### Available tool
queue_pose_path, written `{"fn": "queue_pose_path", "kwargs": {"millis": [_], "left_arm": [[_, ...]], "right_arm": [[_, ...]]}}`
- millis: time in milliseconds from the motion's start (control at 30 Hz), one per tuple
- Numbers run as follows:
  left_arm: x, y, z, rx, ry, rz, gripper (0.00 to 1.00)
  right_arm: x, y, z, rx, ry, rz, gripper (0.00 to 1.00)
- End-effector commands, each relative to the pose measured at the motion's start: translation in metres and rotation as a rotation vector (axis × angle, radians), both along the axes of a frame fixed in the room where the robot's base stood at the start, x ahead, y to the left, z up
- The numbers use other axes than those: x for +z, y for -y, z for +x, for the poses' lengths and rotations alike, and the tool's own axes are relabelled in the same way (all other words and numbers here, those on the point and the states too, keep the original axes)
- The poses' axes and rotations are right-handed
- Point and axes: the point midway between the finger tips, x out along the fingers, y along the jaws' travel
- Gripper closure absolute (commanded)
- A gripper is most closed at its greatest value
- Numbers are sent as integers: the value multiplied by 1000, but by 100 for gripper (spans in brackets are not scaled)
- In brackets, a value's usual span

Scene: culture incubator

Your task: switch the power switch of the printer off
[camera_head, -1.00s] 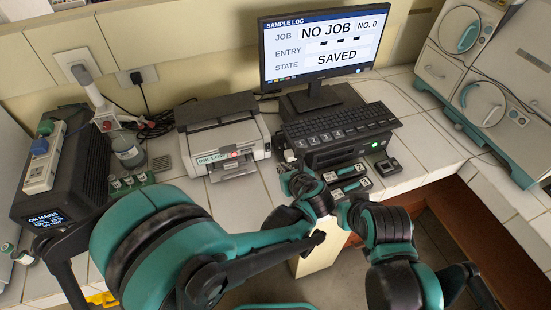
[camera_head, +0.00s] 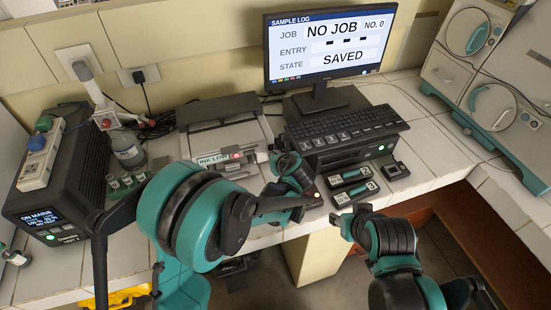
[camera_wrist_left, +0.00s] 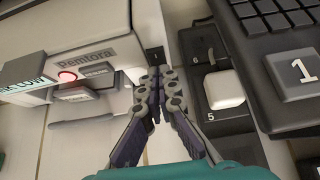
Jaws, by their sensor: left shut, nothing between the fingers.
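The white and grey printer (camera_head: 215,125) stands on the tiled counter left of the monitor, with an "INK LOW" label on its front. In the left wrist view the printer (camera_wrist_left: 85,30) fills the upper left, with a red-lit round button (camera_wrist_left: 67,76) on its front. A small dark switch-like part (camera_wrist_left: 155,55) shows on its right side, partly behind the fingertips. My left gripper (camera_head: 276,160) is shut and empty, in the gap at the printer's right front corner; its fingertips (camera_wrist_left: 158,73) appear close to the dark part; contact cannot be told. My right gripper (camera_head: 342,222) is before the counter edge, its fingers unclear.
A black unit (camera_head: 345,148) with a keyboard (camera_head: 340,128) on top stands close right of my left gripper. Small labelled devices (camera_head: 355,190) lie in front. A bottle (camera_head: 128,150) stands left of the printer.

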Motion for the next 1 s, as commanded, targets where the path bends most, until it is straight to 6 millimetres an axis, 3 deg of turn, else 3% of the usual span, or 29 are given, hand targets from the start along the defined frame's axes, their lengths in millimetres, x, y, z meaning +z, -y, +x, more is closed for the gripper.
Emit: {"fn": "queue_pose_path", "kwargs": {"millis": [533, 1000], "left_arm": [[-2, -1, 5, 0, 1, 0, 100], [15, -2, 5, 0, 2, 1, 100]], "right_arm": [[-3, 0, 0, 0, 0, 0, 60], [8, 0, 0, 0, 0, 0, 60]]}}
